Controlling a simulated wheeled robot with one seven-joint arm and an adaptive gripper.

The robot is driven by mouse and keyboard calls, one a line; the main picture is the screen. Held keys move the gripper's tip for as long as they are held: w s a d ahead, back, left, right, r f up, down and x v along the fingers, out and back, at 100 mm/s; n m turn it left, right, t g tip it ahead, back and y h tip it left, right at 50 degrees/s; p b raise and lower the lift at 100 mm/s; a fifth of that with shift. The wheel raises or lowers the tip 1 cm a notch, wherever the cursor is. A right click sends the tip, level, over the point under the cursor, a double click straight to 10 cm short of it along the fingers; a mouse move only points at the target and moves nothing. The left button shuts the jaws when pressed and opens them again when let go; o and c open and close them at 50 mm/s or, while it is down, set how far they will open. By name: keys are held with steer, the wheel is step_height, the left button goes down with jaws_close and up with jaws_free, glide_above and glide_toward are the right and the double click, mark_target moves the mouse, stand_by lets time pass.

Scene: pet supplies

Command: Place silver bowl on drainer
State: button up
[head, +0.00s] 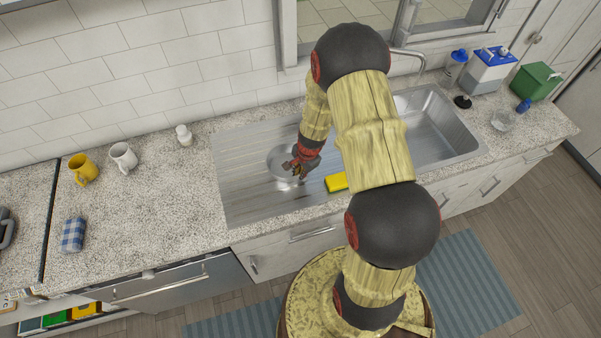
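The silver bowl (278,163) is a round, shiny metal dish at the ridged drainer (243,180), left of the sink basin. It looks low over or resting on the drainer; I cannot tell whether it touches. My gripper (291,170) is at the bowl, with its fingers over the bowl's right part. My gripper hides some of the bowl. The fingers are too small and dark to tell whether they are open or shut on the bowl.
A yellow sponge (337,182) lies right of the bowl. The sink basin (440,130) is partly behind my arm. A yellow mug (83,169), white mug (123,157) and small white bottle (184,135) stand on the left counter. Counter left of the drainer is mostly clear.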

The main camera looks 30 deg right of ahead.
steer(key=o, duration=0.4)
steer(key=shift+c, duration=0.2)
steer(key=shift+r, duration=0.15)
steer(key=shift+r, duration=0.3)
steer(key=s+a+r+n+t+p, duration=0.1)
steer(key=s+a+r+n, duration=0.15)
steer(key=r, duration=0.75)
steer(key=s+a+r+n, duration=0.1)
steer(key=a+r+n, duration=0.25)
steer(key=r, duration=0.65)
steer(key=s+a+r+n+t+p, duration=0.1)
steer(key=a+r+n, duration=0.15)
steer(key=r, duration=0.85)
steer(key=s+a+r+n, duration=0.4)
steer(key=s+r, duration=0.2)
steer(key=s, duration=0.1)
steer(key=s+a+r+n+t, duration=0.1)
steer(key=s+a+r+n, duration=0.3)
steer(key=s+r, duration=0.2)
steer(key=shift+s+r, duration=0.35)
steer(key=shift+s, duration=0.85)
